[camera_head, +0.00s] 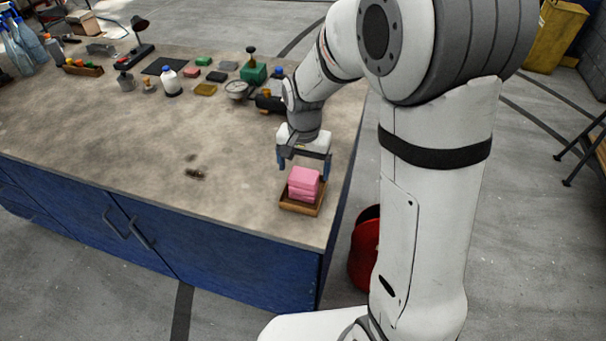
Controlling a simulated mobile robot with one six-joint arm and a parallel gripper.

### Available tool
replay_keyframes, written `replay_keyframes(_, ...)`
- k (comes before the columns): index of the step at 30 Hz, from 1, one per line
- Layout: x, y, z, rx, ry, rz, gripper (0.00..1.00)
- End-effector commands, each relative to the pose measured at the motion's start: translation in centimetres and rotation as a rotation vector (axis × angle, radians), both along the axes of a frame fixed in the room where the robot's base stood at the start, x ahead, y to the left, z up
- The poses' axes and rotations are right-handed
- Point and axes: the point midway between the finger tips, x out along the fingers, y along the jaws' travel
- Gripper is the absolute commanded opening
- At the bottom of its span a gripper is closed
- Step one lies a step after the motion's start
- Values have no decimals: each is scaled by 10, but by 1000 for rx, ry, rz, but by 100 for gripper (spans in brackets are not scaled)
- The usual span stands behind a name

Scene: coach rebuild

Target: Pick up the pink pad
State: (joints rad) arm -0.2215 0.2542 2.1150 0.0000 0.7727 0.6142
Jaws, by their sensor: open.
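The pink pad (304,180) looks like a stack of pink blocks or one layered block. It sits in a small shallow wooden tray (300,208) near the right front corner of the workbench. My gripper (303,164) is open and points down just above and slightly behind the pad. Its blue-tipped fingers are spread wider than the pad, one to each side. I cannot tell exactly how far the fingertips are above the pad. Nothing is held between them.
The workbench (100,150) has a blue cabinet front. Bottles, a gauge (237,89), a green box (254,74) and several small blocks stand along its back. A red object (364,250) is on the floor beside the bench. The bench left of the tray is mostly clear.

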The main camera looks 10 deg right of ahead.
Motion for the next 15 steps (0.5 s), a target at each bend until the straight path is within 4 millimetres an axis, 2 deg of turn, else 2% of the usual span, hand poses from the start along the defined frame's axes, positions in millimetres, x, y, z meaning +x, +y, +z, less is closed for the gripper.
replay_keyframes(4,-1,0,-16,-1,3,1,89)
replay_keyframes(12,0,1,-19,0,-1,2,89)
replay_keyframes(15,0,1,-19,0,-1,2,81)
